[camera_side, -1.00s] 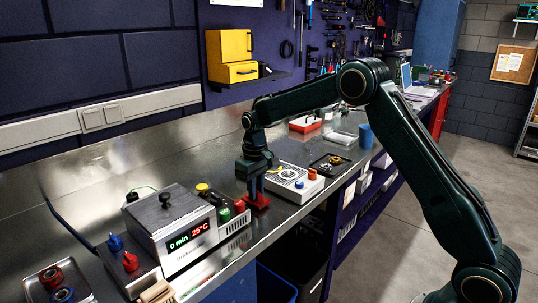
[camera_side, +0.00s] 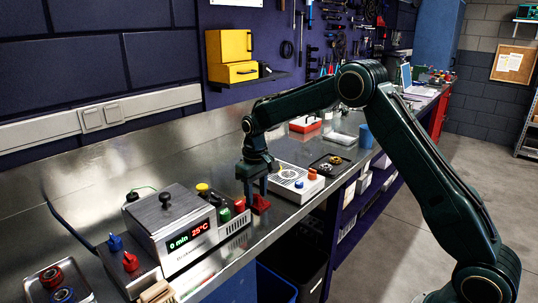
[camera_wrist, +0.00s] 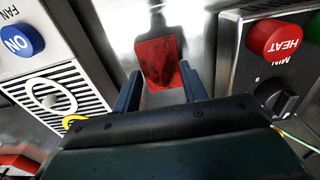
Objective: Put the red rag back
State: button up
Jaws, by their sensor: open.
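The red rag (camera_side: 260,204) lies on the metal bench between the white fan unit and the heater box, near the bench's front edge. In the wrist view the rag (camera_wrist: 160,62) is a flat red square with dark marks, just beyond and between my fingertips. My gripper (camera_side: 252,200) is low beside the rag. I cannot tell whether a finger touches the rag.
The heater box (camera_side: 168,222) with its red display stands to the left, with several coloured buttons (camera_side: 203,188) at its end. The white fan unit (camera_side: 287,178) stands to the right. A dark tray (camera_side: 330,163) lies beyond it. Red and blue valves stand at front left.

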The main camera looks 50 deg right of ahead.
aim_at(256, 195)
jog(key=shift+r, duration=0.1)
notch_tip(256, 195, up, 12)
dwell(0.6)
dwell(0.5)
